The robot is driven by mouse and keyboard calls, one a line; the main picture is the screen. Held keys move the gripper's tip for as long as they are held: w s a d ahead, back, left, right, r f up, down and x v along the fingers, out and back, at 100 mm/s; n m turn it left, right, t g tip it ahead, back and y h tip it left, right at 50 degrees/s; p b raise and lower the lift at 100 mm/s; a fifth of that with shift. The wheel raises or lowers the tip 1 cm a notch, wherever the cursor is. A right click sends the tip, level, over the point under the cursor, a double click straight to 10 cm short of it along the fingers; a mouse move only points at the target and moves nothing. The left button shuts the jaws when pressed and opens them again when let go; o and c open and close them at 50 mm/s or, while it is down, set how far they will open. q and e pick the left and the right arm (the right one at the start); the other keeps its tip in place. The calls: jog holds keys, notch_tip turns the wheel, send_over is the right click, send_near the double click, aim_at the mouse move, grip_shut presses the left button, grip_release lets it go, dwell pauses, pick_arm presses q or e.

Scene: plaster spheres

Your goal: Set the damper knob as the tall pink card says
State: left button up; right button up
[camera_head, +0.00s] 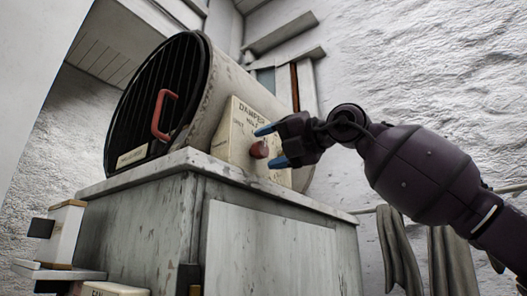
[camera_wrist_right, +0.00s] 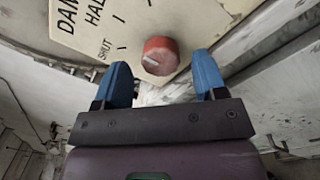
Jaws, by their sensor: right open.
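The damper knob (camera_head: 260,149) is round and red, on a cream panel (camera_head: 240,120) lettered DAMPER, beside the big drum. In the right wrist view the knob (camera_wrist_right: 163,50) has a white mark on its left part, lying roughly toward the SHUT side of the panel (camera_wrist_right: 85,30); HALF and other ticks are above SHUT. My right gripper (camera_head: 272,145) is open, its blue fingertips on either side of the knob; in the wrist view the gripper (camera_wrist_right: 161,66) shows gaps between both fingers and the knob. I see no pink card. My left gripper is out of view.
The grey drum (camera_head: 225,85) with a dark slatted front and red handle (camera_head: 162,115) sits on a worn cabinet (camera_head: 270,245). A small shelf (camera_head: 60,272) with a white box is at lower left, near a FAN label (camera_head: 113,289). Grey cloths (camera_head: 400,250) hang at right.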

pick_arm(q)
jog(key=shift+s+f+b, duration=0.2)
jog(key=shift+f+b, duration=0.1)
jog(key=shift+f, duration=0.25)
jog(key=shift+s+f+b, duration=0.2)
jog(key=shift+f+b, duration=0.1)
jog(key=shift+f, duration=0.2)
pick_arm(e)
jog(key=v, duration=0.8)
jog(key=shift+s+d, duration=0.15)
jog(key=shift+d, duration=0.15)
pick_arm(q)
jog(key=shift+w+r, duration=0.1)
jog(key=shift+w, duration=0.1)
